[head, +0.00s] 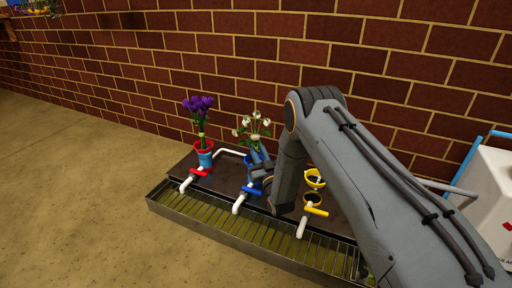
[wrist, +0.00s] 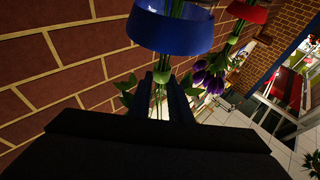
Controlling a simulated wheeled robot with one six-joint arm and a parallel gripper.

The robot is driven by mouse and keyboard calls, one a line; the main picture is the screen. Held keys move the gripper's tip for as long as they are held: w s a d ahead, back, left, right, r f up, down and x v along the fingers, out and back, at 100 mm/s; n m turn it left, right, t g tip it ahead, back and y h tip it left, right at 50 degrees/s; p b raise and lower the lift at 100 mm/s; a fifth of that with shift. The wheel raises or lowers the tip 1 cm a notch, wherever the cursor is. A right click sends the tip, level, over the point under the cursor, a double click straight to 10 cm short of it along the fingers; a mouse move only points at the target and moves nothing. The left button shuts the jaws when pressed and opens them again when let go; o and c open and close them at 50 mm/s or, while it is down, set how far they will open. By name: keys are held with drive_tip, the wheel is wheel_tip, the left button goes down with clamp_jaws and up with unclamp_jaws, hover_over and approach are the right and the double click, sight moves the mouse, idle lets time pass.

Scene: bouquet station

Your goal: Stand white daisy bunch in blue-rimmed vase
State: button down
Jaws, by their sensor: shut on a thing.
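The white daisy bunch (head: 254,129) stands upright in the head view, white heads up, with green leaves below them. My gripper (wrist: 166,92) is shut on its stems (wrist: 160,90), just outside the rim in the wrist view, which is upside down. The blue-rimmed vase (wrist: 170,33) is at the top of that view. Green stems run from my fingers through its rim, and they show beyond the rim inside the vase. In the head view my gripper (head: 259,156) and wrist hide much of this vase. Whether the stems reach its bottom is hidden.
A red-rimmed vase (head: 204,147) with purple flowers (head: 197,105) stands to the left. A yellow-rimmed vase (head: 315,179) is right of my wrist. Pipes with red, blue and yellow valve handles run along the front, above a grated trough (head: 240,232). A brick wall (head: 250,50) rises close behind.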

drive_tip(key=c, duration=1.6)
unclamp_jaws()
drive_tip(key=shift+o, duration=0.2)
